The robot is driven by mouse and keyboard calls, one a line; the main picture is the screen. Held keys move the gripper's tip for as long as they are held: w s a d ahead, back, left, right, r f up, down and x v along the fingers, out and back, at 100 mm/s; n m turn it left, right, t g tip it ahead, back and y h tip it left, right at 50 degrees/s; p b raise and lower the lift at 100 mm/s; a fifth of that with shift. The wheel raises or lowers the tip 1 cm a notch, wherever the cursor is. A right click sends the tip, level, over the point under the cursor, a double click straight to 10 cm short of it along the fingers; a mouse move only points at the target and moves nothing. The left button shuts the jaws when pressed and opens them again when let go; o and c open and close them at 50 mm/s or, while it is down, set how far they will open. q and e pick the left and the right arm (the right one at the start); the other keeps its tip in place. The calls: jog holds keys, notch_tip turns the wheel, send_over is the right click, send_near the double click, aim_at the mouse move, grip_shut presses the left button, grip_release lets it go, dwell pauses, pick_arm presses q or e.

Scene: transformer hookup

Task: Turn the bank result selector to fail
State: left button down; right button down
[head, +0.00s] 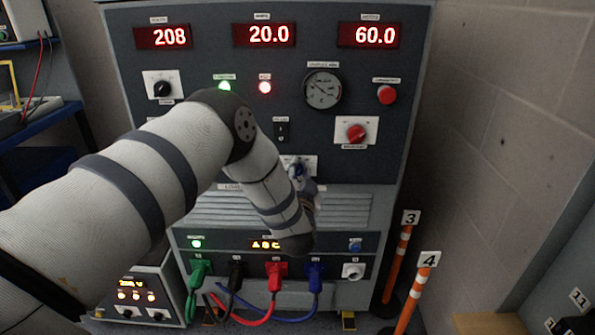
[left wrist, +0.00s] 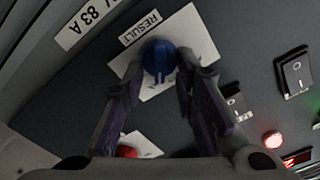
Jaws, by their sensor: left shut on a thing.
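The blue result selector knob (left wrist: 159,58) sits on a white plate (left wrist: 190,38) labelled RESULT in the left wrist view. In the head view the same blue knob (head: 297,170) shows partly, behind my left arm. My left gripper (left wrist: 160,75) has its two fingers on either side of the knob and is shut on it. In the head view my left gripper (head: 304,182) is at the lower middle of the panel, largely hidden by the wrist. The knob's pointer direction is hard to tell. My right gripper is not in view.
The cabinet shows red displays (head: 264,34), a gauge (head: 322,89), a red stop button (head: 387,95) and a red selector (head: 356,132). Colored cables (head: 272,290) plug in below. Orange-and-white posts (head: 416,293) stand at the right, and a blue shelf (head: 40,127) at the left.

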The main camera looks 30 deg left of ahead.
pick_arm(q)
jog(key=shift+f+m, duration=0.1)
jog(key=shift+m, duration=0.9)
jog(key=c, duration=1.4)
grip_release()
jog(key=shift+d, duration=0.1)
jog(key=v, duration=1.2)
